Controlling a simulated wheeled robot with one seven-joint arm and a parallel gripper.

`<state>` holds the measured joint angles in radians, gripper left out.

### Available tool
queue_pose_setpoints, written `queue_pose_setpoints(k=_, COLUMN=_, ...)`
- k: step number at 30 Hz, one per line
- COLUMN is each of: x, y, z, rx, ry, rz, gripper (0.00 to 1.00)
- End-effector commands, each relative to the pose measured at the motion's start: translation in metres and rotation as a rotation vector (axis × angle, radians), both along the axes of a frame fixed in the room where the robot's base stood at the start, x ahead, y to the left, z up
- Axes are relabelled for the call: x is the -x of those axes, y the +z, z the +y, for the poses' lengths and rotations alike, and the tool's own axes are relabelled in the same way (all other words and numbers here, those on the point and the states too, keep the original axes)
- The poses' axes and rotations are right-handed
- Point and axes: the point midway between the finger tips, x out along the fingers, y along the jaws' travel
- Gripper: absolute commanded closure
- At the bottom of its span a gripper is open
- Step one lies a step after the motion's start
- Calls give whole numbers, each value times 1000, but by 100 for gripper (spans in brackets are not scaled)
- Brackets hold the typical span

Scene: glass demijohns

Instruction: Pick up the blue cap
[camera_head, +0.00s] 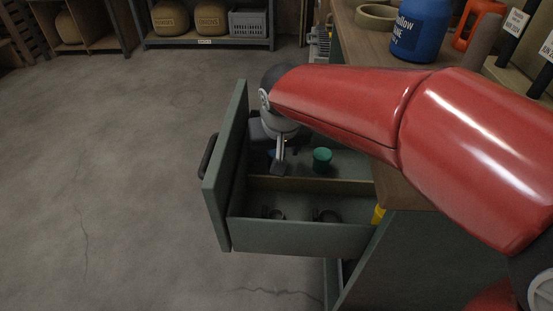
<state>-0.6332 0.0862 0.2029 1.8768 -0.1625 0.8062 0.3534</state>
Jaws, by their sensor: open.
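A pulled-out grey-green drawer (300,238) holds small items. A teal-green cap-like cylinder (321,157) stands upright in its far compartment; no clearly blue cap shows. My gripper (279,165) points down into that far compartment, to the left of the teal-green cylinder and apart from it. It is open, and one finger shows clearly. Nothing is visible between the fingers. My gripper and arm hide part of the drawer's far side.
A wooden divider (306,184) crosses the drawer. Two dark ring-like items (326,215) lie in the near compartment. A blue jug (421,30) and a tan tape roll (376,17) stand on the workbench. The floor (110,180) to the left is clear.

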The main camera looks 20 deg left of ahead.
Motion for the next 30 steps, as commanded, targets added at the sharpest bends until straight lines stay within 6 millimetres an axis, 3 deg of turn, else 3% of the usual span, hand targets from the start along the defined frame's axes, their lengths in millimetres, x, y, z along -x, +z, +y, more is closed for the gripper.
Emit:
queue_pose_setpoints(k=3, x=-4, y=-13, z=3, rx=1, ry=0, rz=1, gripper=36)
queue_pose_setpoints(k=10, x=-5, y=-13, z=3, rx=-1, ry=0, rz=-1, gripper=38)
queue_pose_setpoints(k=21, x=-5, y=-13, z=3, rx=0, ry=0, rz=0, gripper=85)
queue_pose_setpoints(k=30, x=-5, y=-10, z=3, rx=-1, ry=0, rz=-1, gripper=86)
